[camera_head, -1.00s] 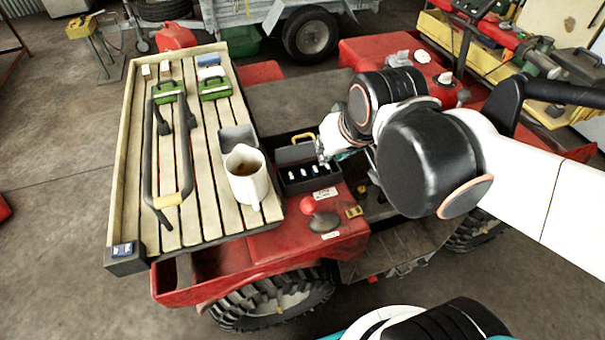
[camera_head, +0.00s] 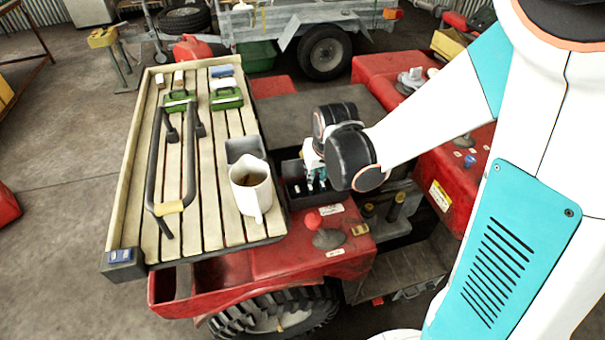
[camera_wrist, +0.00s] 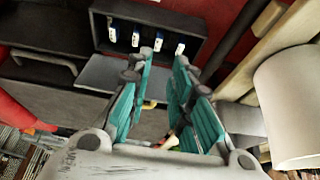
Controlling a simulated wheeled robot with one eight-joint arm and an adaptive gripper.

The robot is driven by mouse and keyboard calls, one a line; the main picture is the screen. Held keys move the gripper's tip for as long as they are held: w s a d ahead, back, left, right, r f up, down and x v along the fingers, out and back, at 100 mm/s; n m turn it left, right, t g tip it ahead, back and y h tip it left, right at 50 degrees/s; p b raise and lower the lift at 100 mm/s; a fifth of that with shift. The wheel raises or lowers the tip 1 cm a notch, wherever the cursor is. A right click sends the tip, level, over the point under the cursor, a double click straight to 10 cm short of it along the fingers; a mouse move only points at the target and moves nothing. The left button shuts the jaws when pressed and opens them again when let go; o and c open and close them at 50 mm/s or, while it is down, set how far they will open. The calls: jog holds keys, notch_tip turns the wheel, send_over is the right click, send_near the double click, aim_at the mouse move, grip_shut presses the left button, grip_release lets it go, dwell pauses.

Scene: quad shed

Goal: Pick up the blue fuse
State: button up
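A dark open fuse box (camera_head: 291,171) sits on the red quad beside the slatted rack. In the wrist view, the fuse box (camera_wrist: 192,22) holds several small white fuses with blue ends in a row, one of them the right-hand fuse (camera_wrist: 180,47). I cannot tell which one is the blue fuse. My gripper (camera_head: 316,180) is at the box in the head view and partly hides its contents. In the wrist view my gripper (camera_wrist: 163,60) is open, with teal fingers apart and nothing seen between them. The fingertips appear just short of the fuse row.
A white jug (camera_head: 251,190) and a grey container (camera_head: 243,148) stand close left of the box. A bent black bar (camera_head: 154,170) lies on the slatted rack (camera_head: 222,207).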

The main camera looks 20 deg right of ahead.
aim_at(310, 187)
jog(key=b+x, duration=0.5)
jog(key=x, duration=0.7)
jog(key=shift+w+d+f, duration=0.15)
jog(key=shift+w+f, duration=0.1)
jog(key=shift+f, duration=0.05)
jog(key=shift+r, duration=0.1)
grip_shut()
